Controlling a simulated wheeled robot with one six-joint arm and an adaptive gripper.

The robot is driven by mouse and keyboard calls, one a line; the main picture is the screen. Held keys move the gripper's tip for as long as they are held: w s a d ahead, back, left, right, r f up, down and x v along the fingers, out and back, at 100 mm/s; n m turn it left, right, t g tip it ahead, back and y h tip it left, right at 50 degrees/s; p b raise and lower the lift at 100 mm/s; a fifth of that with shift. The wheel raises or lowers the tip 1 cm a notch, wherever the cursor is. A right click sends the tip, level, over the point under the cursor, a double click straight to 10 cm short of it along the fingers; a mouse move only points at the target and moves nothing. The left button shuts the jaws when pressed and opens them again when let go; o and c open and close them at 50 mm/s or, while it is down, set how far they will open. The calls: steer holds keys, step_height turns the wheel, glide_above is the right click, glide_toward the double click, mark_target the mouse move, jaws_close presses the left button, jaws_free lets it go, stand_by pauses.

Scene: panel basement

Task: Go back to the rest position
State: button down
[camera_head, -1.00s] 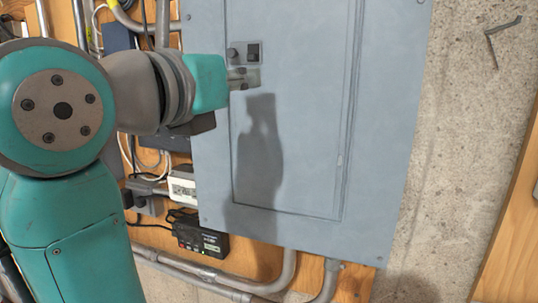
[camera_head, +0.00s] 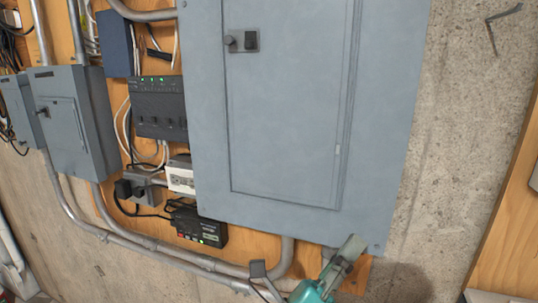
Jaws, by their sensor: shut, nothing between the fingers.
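The large grey electrical panel (camera_head: 390,130) fills the middle of the view on the wall. Its door (camera_head: 285,120) looks closed flush. A small latch plate with two dark knobs (camera_head: 242,41) sits at the door's upper left. My gripper (camera_head: 347,252) shows at the bottom edge, low in front of the panel's lower right corner. It is shut and empty, and clear of the latch. Only the end of my teal arm shows; the rest is out of the picture.
Grey boxes (camera_head: 75,120) stand at the left. A black device with green lights (camera_head: 158,105), a white outlet (camera_head: 181,175) and a small black box (camera_head: 200,226) lie left of the panel. Conduit (camera_head: 150,245) runs below. Bare concrete (camera_head: 455,140) is at the right.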

steer(key=s+d+f+n+t+y, duration=0.25)
steer(key=s+f+n+y, duration=0.35)
steer(key=n, duration=0.4)
steer(key=s+d+f+n+t+y, duration=0.1)
steer(key=s+f+n+t+y, duration=0.3)
steer(key=f+n+y, duration=0.35)
steer(key=s+d+f+n+t+y, duration=0.1)
steer(key=s+f+n+t+y, duration=0.2)
steer(key=s+f+n+y, duration=0.45)
steer(key=s+d+f+n+g, duration=0.1)
steer(key=s+f+n+g, duration=0.8)
steer(key=s+f, duration=0.5)
steer(key=s+n, duration=0.2)
steer(key=s, duration=0.1)
steer(key=shift+d+g, duration=0.35)
steer(key=shift+s, duration=0.1)
